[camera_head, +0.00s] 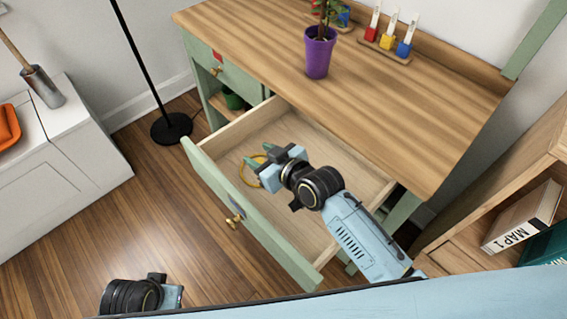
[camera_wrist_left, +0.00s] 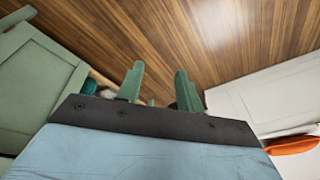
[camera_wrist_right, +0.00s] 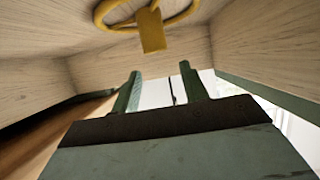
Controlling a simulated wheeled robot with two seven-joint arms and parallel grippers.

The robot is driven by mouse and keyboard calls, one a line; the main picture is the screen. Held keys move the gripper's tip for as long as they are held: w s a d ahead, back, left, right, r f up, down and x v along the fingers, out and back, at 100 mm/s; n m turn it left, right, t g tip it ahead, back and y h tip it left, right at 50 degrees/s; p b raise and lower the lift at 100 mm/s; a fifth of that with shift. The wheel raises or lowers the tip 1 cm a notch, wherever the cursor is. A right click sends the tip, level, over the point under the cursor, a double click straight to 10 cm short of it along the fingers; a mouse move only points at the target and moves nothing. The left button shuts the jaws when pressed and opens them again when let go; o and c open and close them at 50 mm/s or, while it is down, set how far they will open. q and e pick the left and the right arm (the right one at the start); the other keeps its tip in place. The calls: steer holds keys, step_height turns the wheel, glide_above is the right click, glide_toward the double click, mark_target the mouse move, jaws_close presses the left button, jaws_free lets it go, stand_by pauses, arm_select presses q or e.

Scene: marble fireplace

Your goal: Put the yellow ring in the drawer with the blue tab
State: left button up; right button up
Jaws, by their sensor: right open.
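The yellow ring (camera_head: 242,174) is inside the pulled-out drawer (camera_head: 308,128), by its floor. It also shows in the right wrist view (camera_wrist_right: 152,35), with a flat yellow block on its rim. The drawer's green front has a brass knob and a small bluish tab (camera_head: 237,204). My right gripper (camera_head: 258,156) reaches into the drawer, right by the ring. Its fingers are open and empty in the right wrist view (camera_wrist_right: 161,82), with the ring outside them. My left gripper is open and empty in the left wrist view (camera_wrist_left: 159,80), above the floor; its wrist shows at the head view's bottom left.
A second drawer with a red tab (camera_head: 217,56) is at the desk's left. A purple plant pot (camera_head: 319,55) and colored blocks (camera_head: 387,42) stand on the desktop. A bookshelf (camera_head: 480,243) is close at right. A lamp base (camera_head: 171,128) stands on the floor.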

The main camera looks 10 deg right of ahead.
arm_select(q)
steer(key=s+a+f+p, duration=0.3)
steer(key=a+f, duration=0.1)
steer(key=f, duration=0.4)
steer(key=shift+s+a+g+y, duration=0.15)
steer(key=shift+s+g+y, duration=0.1)
steer(key=shift+g+y, duration=0.05)
arm_select(e)
steer(key=v, duration=1.1)
steer(key=shift+w+f, duration=0.1)
